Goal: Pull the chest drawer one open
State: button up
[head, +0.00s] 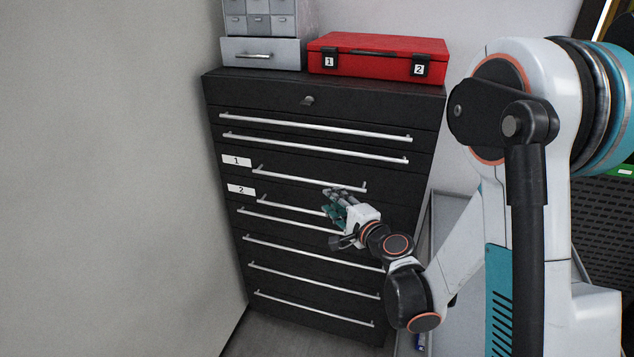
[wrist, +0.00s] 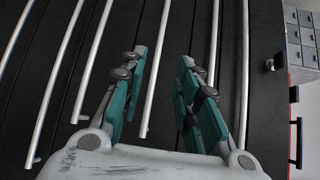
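The black chest (head: 311,320) stands against the wall with its drawers shut. Drawer one carries a white label "1" (head: 237,160) and a silver bar handle (head: 305,177). Drawer two, label "2" (head: 241,189), is just below, its handle (head: 285,203) partly hidden by my gripper. My gripper (head: 344,190) is in front of the chest near the right part of drawer one's handle. In the wrist view my gripper (wrist: 162,56) is open with nothing clasped. Drawer one's handle (wrist: 155,80) shows between its two fingers; I cannot tell how far ahead it is.
A red case (head: 380,52) and a grey small-drawer cabinet (head: 258,52) stand on the chest. Other long bar handles (head: 315,127) lie above and below. A pale wall (head: 110,180) is close on the left. A grey unit (head: 450,215) stands right of the chest.

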jog(key=x, duration=1.4)
jog(key=shift+r, duration=0.1)
jog(key=shift+s, duration=0.1)
grip_shut()
